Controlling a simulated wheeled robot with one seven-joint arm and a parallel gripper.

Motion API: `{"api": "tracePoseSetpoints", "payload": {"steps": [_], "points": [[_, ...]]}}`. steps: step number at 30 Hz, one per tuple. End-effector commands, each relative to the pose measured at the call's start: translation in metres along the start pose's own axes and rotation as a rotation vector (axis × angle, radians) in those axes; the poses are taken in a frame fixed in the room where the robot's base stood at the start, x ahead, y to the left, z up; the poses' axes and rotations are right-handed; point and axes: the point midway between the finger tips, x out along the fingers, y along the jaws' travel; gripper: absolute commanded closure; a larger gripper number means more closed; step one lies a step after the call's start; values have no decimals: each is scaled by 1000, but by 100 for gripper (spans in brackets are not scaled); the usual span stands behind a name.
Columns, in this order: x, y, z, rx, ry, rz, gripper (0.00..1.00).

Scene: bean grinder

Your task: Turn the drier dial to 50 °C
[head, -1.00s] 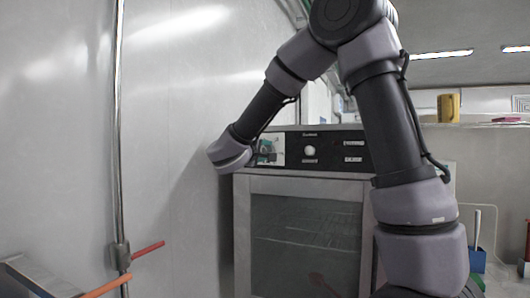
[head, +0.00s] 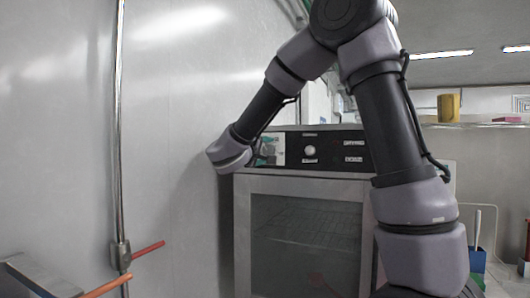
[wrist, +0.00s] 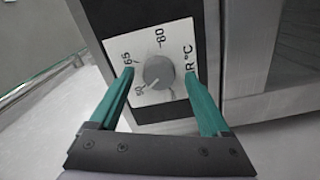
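The drier dial (wrist: 159,72) is a round grey knob on a white plate (wrist: 170,38) marked with numbers and "°C". A faint light mark on the knob seems to point toward that lower-left label. My gripper (wrist: 159,74) has teal fingers on either side of the knob, with visible gaps; it is open. In the head view, my gripper (head: 267,150) covers part of the plate (head: 279,149), and the dial is hidden there.
The drier (head: 305,235) has a glass door below its black panel. A second, white knob (head: 310,150) is to the right on the panel. A metal wall (head: 175,110) stands close on the left. A vertical pipe (head: 119,130) with red and orange handles is at far left.

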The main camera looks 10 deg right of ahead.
Motion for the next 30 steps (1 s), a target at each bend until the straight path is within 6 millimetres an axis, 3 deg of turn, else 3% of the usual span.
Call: {"api": "tracePoseSetpoints", "payload": {"steps": [8, 21, 30], "points": [[-12, 0, -1, 0, 2, 0, 19], [-93, 0, -1, 1, 3, -1, 19], [-109, 0, 0, 1, 0, 0, 19]]}}
